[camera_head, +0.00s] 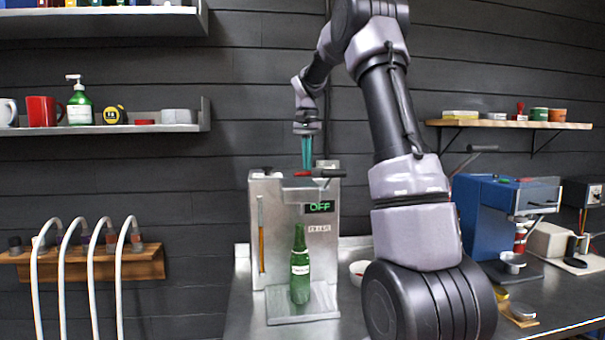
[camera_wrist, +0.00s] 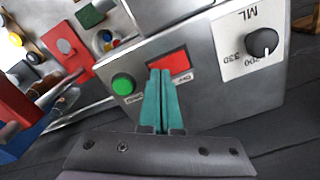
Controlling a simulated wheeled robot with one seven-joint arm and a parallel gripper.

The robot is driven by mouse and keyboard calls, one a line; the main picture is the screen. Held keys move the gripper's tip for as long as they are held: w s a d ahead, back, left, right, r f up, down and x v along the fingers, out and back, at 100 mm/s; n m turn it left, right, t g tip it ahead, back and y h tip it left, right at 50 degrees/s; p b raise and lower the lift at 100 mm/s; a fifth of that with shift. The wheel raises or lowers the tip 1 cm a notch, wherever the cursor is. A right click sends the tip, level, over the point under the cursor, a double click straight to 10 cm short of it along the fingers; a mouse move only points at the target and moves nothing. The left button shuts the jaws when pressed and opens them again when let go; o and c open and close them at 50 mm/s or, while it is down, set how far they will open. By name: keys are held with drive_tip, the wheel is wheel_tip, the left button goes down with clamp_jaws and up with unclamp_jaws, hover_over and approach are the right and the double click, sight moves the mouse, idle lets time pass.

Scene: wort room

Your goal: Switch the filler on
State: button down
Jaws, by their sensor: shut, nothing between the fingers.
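The filler (camera_head: 275,225) is a steel machine on the counter, and its display (camera_head: 319,207) reads OFF in green. A green bottle (camera_head: 300,265) stands upright on its base plate. In the wrist view, the filler's panel (camera_wrist: 215,95) carries a red switch (camera_wrist: 180,61), a round green button (camera_wrist: 123,84) and a black dial (camera_wrist: 262,42) marked ML. My gripper (camera_head: 307,167) points down over the filler's top, its teal fingers shut and empty. In the wrist view the fingertips (camera_wrist: 160,74) overlap the red switch's lower left part; I cannot tell whether they touch it.
A blue machine (camera_head: 490,205) stands to the right, with a small bowl (camera_head: 358,271) on the counter between. Shelves with cups and bottles hang on the wall at left. Hoses (camera_head: 80,255) hang at lower left.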

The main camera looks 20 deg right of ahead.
sight(307, 172)
drive_tip(key=shift+f, duration=0.3)
drive_tip(key=shift+r, duration=3.5)
drive_tip(key=shift+s+a+r, duration=0.1)
drive_tip(key=shift+s, duration=0.05)
drive_tip(key=s+a+r+n+t+y, duration=0.15)
drive_tip(key=s+a, duration=0.25)
drive_tip(key=s, duration=0.7)
drive_tip(key=s+a+n+t, duration=0.2)
drive_tip(key=s+a+t, duration=0.15)
drive_tip(key=s, duration=0.85)
drive_tip(key=s+a+f+t, duration=0.2)
drive_tip(key=s+f, duration=0.4)
drive_tip(key=s, duration=0.2)
drive_tip(key=shift+a, duration=0.2)
